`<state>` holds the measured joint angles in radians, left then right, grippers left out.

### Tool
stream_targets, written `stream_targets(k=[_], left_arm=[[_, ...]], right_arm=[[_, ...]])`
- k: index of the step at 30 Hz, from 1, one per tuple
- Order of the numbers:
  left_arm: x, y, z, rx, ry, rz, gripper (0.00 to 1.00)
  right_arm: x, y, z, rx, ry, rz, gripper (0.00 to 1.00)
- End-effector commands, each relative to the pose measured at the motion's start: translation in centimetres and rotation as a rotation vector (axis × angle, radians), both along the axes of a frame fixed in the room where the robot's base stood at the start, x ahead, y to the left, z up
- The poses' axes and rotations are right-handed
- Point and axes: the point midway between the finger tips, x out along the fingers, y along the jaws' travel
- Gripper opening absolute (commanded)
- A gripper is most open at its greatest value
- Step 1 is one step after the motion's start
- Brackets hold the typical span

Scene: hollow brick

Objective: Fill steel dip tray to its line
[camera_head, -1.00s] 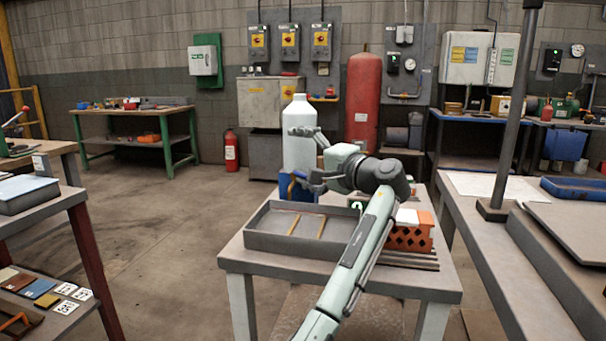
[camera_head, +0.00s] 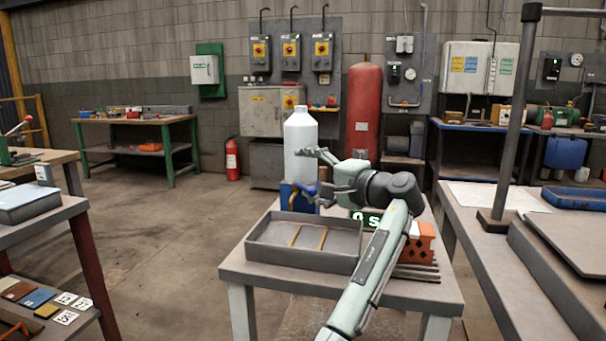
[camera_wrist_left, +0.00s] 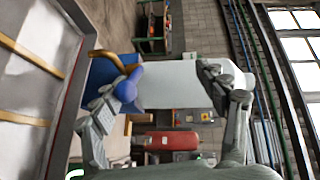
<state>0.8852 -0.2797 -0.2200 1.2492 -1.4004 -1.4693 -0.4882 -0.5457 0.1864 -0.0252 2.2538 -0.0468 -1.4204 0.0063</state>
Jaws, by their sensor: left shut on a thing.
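The steel dip tray (camera_head: 346,262) lies on the small table, with two tan strips inside. Its wall fills the left of the left wrist view (camera_wrist_left: 70,100); a thin reddish line runs along it. I cannot make out liquid inside. A large white bottle (camera_head: 298,140) stands upright on a blue stand (camera_head: 287,196) behind the tray, with a yellow-brown spout. A blue tap handle (camera_wrist_left: 127,90) is in front of it. My right gripper is out of view.
An orange hollow brick (camera_head: 420,245) sits right of the tray, partly behind my left arm, beside dark flat bars (camera_head: 415,272). A green-lit display (camera_head: 367,217) is half hidden. Benches (camera_head: 30,215) flank the table; floor on the left is clear.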

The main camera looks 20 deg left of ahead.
Motion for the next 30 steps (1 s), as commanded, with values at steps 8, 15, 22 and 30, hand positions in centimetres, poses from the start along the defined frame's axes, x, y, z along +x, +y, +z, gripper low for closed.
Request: stream_targets(k=[8, 15, 22, 30], left_arm=[[-1.1, -2.6, 2.9, 0.020, -0.048, -0.014, 0.48], [-1.9, -4.1, 2.9, 0.020, -0.048, -0.014, 0.46], [-2.6, -5.3, 2.4, 0.017, -0.039, -0.009, 0.31], [-3.1, -6.0, 2.0, 0.014, -0.035, -0.005, 0.31]], right_arm=[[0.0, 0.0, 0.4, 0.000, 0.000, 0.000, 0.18], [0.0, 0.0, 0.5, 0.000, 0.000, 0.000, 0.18], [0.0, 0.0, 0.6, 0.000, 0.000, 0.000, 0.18], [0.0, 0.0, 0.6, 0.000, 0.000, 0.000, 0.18]])
